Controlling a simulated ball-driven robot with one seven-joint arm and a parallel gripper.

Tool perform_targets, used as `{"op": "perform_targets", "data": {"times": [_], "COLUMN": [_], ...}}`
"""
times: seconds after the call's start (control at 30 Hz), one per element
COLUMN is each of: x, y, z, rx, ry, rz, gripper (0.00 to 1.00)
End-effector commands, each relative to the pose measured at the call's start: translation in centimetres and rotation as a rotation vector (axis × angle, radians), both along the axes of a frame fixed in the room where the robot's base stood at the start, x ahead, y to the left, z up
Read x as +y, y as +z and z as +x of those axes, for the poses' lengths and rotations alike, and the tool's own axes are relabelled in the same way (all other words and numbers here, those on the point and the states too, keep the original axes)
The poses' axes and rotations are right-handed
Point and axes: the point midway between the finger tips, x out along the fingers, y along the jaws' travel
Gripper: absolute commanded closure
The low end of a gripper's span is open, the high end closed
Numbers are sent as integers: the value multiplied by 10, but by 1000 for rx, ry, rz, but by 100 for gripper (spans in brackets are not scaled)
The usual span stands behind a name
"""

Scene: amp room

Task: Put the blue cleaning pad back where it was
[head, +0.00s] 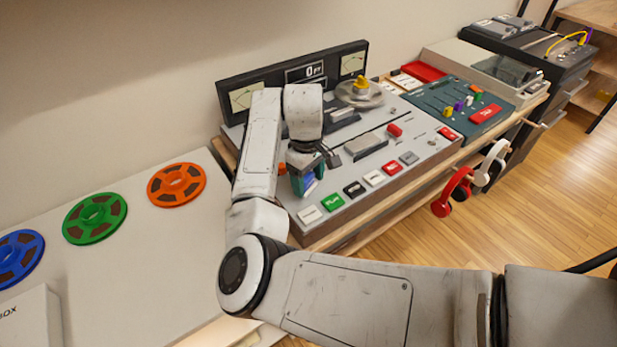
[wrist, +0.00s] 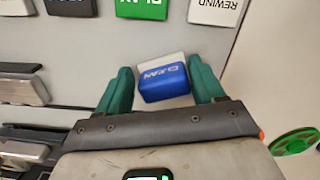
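The blue cleaning pad (wrist: 165,84), lettered on its face, lies between the two teal fingers of my gripper (wrist: 162,82) in the wrist view. A white piece (wrist: 155,65) shows just behind it. A narrow gap shows between the pad and the left finger; the right finger is very close to it. The fingers look open around the pad. In the head view my gripper (head: 312,172) points down at the left front part of the grey tape machine (head: 300,217), with the pad (head: 308,183) partly hidden between the fingers. I cannot tell whether the pad touches the machine.
Green (head: 333,202), black and red buttons line the machine's front edge. Blue, green (head: 95,218) and orange reels (head: 176,184) lie on the white table at left. Red headphones (head: 453,192) hang at the right.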

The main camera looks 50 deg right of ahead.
Motion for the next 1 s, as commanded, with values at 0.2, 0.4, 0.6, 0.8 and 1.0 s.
{"op": "perform_targets", "data": {"times": [0.2,0.4,0.6,0.8,1.0], "x": [0,0,0,-1,-1], "y": [-1,0,13,52,92], "z": [0,0,1,2,4], "rx": [1,0,-2,-3,-2], "ry": [0,0,-1,-1,-2], "rz": [2,1,0,0,0], "gripper": [15,15,15,15,15]}}
